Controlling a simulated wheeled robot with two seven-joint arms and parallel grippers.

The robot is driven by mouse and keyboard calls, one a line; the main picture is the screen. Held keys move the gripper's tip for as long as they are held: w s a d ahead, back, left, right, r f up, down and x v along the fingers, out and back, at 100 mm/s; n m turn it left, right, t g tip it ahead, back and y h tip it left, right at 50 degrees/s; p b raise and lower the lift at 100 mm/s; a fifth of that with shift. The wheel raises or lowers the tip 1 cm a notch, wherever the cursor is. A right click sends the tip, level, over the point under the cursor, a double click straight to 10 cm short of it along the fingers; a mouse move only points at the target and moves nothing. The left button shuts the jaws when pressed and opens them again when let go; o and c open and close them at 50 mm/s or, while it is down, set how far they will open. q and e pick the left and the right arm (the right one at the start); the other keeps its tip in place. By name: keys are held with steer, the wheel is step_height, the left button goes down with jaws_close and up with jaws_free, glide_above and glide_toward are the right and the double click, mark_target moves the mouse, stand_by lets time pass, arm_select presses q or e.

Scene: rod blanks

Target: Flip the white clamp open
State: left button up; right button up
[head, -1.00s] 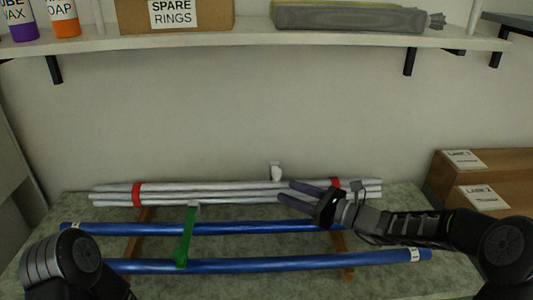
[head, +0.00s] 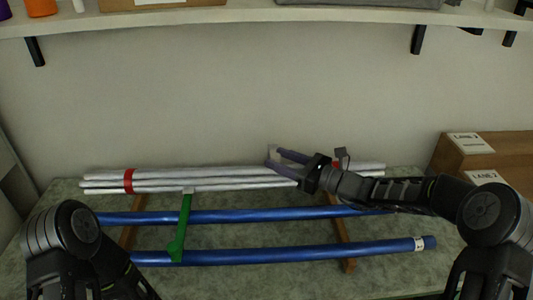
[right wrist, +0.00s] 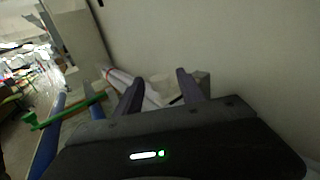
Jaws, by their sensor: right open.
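The white clamp (head: 271,153) is a small pale piece at the back of the white rod bundle (head: 215,180), partly hidden by my right fingers in the head view. A pale block, likely the clamp, shows beside the right-hand finger in the right wrist view (right wrist: 202,83). I cannot tell whether the clamp is open. My right gripper (head: 277,156) is open, its dark fingers pointing left over the rods at the clamp. I cannot tell whether a finger touches it. The right wrist view shows both fingers (right wrist: 158,90) apart. My left gripper is out of view.
A green clamp (head: 182,226) lies across two blue rods (head: 300,257) in front. Red bands (head: 128,181) circle the white rods. Brown supports (head: 342,235) lie beneath. Cardboard boxes (head: 500,150) stand at the right. A shelf (head: 250,15) hangs above along the wall.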

steer(key=x, duration=0.4)
steer(key=shift+w+a, duration=0.15)
steer(key=shift+a, duration=0.1)
steer(key=shift+c, duration=0.4)
jaws_close()
stand_by(0.8)
